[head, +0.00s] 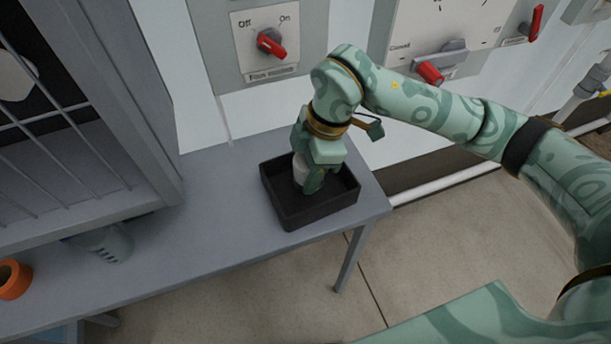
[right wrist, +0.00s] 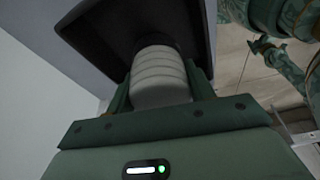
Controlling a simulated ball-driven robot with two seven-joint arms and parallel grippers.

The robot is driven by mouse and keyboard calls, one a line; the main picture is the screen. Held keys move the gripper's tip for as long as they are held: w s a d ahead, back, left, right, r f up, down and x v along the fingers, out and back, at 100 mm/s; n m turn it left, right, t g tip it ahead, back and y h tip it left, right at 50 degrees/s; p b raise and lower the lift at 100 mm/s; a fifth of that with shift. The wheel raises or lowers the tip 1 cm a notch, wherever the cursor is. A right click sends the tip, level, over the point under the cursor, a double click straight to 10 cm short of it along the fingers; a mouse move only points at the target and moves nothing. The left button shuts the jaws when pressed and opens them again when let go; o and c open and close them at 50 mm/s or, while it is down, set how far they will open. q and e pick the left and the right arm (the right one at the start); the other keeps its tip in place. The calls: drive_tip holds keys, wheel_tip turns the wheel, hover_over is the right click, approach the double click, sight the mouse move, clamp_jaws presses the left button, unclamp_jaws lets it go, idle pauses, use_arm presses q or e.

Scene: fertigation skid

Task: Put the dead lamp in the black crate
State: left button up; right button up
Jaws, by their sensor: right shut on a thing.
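The dead lamp (right wrist: 160,76) is a white ribbed cylinder with a dark far end in the right wrist view. A small pale part of the lamp (head: 299,172) shows in the head view. My right gripper (head: 311,184) points down inside the black crate (head: 318,212) and is shut on the lamp, one finger on each side. The crate is an open, shallow box near the right end of the grey table. Its dark inside (right wrist: 112,35) lies beyond the lamp in the right wrist view. I cannot tell whether the lamp touches the crate floor. My left gripper is not in view.
The grey table (head: 215,215) is clear left of the crate. A translucent container (head: 112,243) and an orange ring-shaped thing (head: 14,279) are further left. A barred cabinet (head: 75,130) stands behind them. A panel with a red switch (head: 270,43) is above the crate.

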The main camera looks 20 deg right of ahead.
sight(306, 177)
drive_tip(key=shift+w+f, duration=0.25)
drive_tip(key=shift+f, duration=0.1)
wheel_tip(306, 177, down, 4)
drive_tip(key=shift+w+r+b, duration=0.1)
drive_tip(key=shift+r+b, duration=0.1)
drive_tip(key=shift+b, duration=0.9)
drive_tip(key=shift+r, duration=0.2)
drive_tip(key=o, duration=1.1)
drive_tip(key=shift+f, duration=0.1)
drive_tip(key=shift+c, duration=0.2)
use_arm(q)
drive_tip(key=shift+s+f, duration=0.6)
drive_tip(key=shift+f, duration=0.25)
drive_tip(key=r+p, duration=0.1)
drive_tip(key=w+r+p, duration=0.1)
drive_tip(key=p, duration=0.1)
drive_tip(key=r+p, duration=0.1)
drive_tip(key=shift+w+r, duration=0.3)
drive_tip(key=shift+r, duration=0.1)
use_arm(e)
drive_tip(key=v, duration=1.2)
